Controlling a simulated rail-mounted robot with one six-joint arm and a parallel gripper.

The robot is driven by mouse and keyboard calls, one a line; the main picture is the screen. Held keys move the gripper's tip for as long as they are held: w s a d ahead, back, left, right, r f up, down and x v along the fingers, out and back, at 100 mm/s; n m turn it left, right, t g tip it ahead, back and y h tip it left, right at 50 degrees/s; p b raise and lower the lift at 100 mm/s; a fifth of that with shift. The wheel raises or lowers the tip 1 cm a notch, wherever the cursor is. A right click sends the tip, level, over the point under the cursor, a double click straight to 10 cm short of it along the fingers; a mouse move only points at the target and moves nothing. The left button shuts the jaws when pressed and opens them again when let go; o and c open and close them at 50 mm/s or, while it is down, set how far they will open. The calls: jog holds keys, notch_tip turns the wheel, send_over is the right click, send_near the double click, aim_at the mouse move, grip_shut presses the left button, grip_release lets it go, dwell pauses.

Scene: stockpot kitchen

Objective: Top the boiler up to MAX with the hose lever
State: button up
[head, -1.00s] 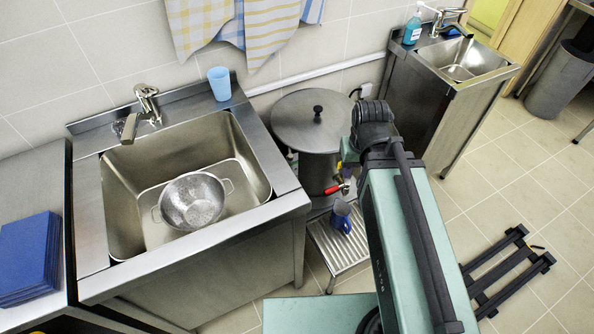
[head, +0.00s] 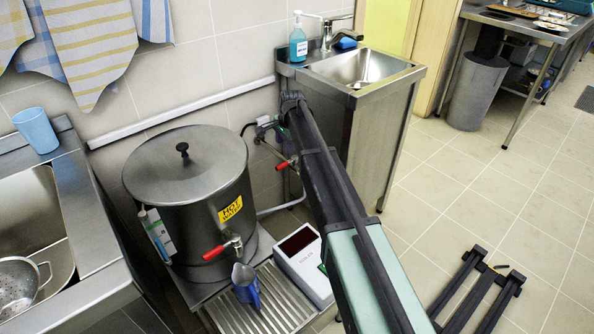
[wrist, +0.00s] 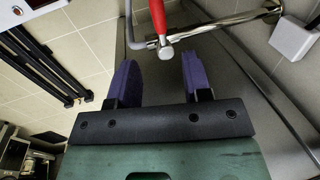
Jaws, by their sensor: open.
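The steel boiler (head: 185,205) stands lidded between the two sinks, with a yellow hot-water label. A gauge strip (head: 157,236) is on its left side; its level is too small to read. A red lever (head: 285,163) sits on the pipework right of the boiler, beside my arm. The boiler's front tap has another red handle (head: 214,253).
A blue jug (head: 245,284) stands under the front tap on a slatted drip tray (head: 240,315). A white box with a dark display (head: 302,262) stands beside it. The hand-wash sink (head: 365,75) is behind my arm, with a soap bottle (head: 298,40). Floor at right is mostly clear.

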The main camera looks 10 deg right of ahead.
aim_at(281, 165)
jog(key=f+b, duration=0.3)
jog(key=w+a+f+b, duration=0.1)
jog(key=f+b, duration=0.6)
jog(key=shift+w+a+f+b, duration=0.15)
jog(key=shift+a+f+b, duration=0.1)
jog(key=shift+a+b, duration=0.1)
jog(key=shift+r, duration=0.1)
jog(key=shift+d, duration=0.1)
grip_shut()
